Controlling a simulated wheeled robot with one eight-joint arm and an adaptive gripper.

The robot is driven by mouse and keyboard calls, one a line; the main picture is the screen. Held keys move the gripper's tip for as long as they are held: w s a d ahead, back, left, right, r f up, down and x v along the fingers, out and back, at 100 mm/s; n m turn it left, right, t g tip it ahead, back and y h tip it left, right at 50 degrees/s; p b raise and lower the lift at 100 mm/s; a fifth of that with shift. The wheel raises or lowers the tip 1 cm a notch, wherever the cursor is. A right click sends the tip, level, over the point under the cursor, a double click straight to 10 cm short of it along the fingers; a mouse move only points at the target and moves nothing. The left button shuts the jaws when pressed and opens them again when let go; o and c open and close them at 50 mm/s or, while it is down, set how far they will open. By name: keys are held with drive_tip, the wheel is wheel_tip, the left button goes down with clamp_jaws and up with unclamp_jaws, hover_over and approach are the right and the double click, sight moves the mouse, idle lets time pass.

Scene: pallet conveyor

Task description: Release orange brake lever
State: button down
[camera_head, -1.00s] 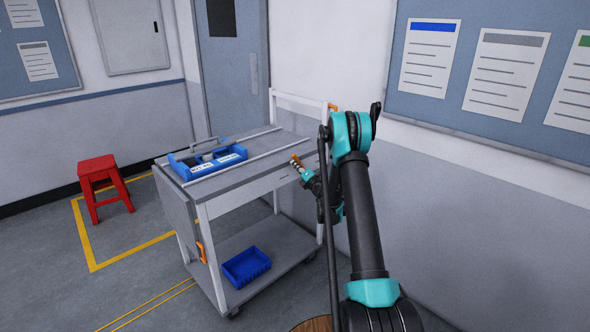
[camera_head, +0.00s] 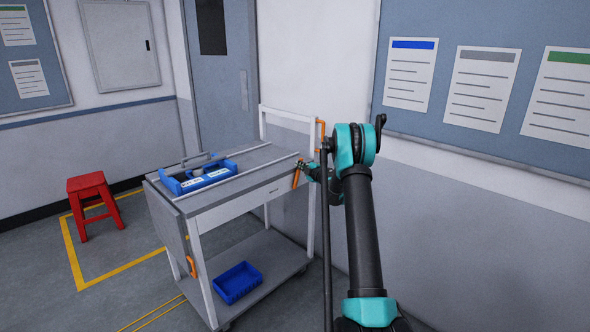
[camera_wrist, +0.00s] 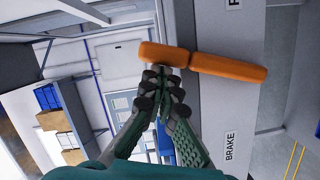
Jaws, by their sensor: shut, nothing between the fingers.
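The orange brake lever (camera_head: 297,175) is on the near right corner of the cart (camera_head: 230,205), nearly upright. In the wrist view the lever (camera_wrist: 225,67) lies across the upper middle, over a grey panel. A BRAKE label (camera_wrist: 229,146) is on the panel below it, and another label, cut off, is at the top edge. My gripper (camera_wrist: 163,86) is shut and empty. Its fingertips are close to the lever's left end in that view; I cannot tell whether they touch. In the head view my gripper (camera_head: 307,168) is just right of the lever's upper part.
A blue tool tray (camera_head: 198,178) is on the cart top and a blue bin (camera_head: 237,282) on its lower shelf. Other orange parts are on the cart leg (camera_head: 193,266) and push handle (camera_head: 320,135). The wall is close behind my arm. A red stool (camera_head: 93,200) stands left.

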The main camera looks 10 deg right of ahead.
drive_tip(key=shift+w+d+f+m, duration=0.25)
drive_tip(key=shift+w+d+m, duration=0.25)
drive_tip(key=shift+d, duration=0.3)
drive_tip(key=shift+w+d+f+m, duration=0.2)
drive_tip(key=shift+w+d+m, duration=0.2)
drive_tip(key=shift+w+d, duration=0.3)
drive_tip(key=shift+d, duration=0.15)
